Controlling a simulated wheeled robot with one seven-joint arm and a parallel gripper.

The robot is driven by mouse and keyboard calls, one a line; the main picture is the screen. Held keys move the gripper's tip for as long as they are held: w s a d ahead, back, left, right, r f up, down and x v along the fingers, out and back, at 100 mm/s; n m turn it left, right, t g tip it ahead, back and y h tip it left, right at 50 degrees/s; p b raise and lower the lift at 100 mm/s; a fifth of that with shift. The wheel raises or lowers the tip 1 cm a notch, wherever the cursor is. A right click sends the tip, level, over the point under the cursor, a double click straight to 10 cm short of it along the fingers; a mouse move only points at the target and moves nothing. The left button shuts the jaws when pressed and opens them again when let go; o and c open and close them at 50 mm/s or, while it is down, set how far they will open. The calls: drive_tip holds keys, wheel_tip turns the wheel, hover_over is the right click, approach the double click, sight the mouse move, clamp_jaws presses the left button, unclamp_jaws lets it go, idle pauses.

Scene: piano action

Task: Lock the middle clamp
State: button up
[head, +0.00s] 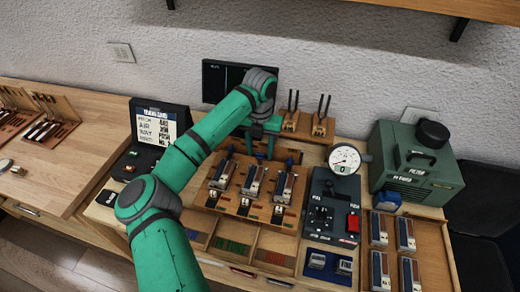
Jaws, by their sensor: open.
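Three stations stand side by side on a wooden fixture (222,207), each with a dark-and-pale part and small metal pieces at its front. The middle station (252,181) lies between the left one (221,176) and the right one (284,185). The middle clamp is too small to make out clearly, so I cannot tell whether it is locked. My gripper (260,153) points down at the back of the fixture, behind the middle station. Its fingers are apart with nothing visible between them. I cannot tell whether they touch anything.
A wooden block with upright dark prongs (320,127) stands behind right. A round gauge (344,158) and dark control box (332,205) stand right of the fixture. A green machine (415,165) is farther right, above a tray of similar parts (379,243). A sign box (157,128) stands left.

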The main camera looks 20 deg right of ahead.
drive_tip(key=c, duration=1.1)
drive_tip(key=shift+o, duration=0.2)
drive_tip(key=shift+a, duration=0.1)
drive_tip(key=m, duration=1.3)
drive_tip(key=shift+m, duration=2.4)
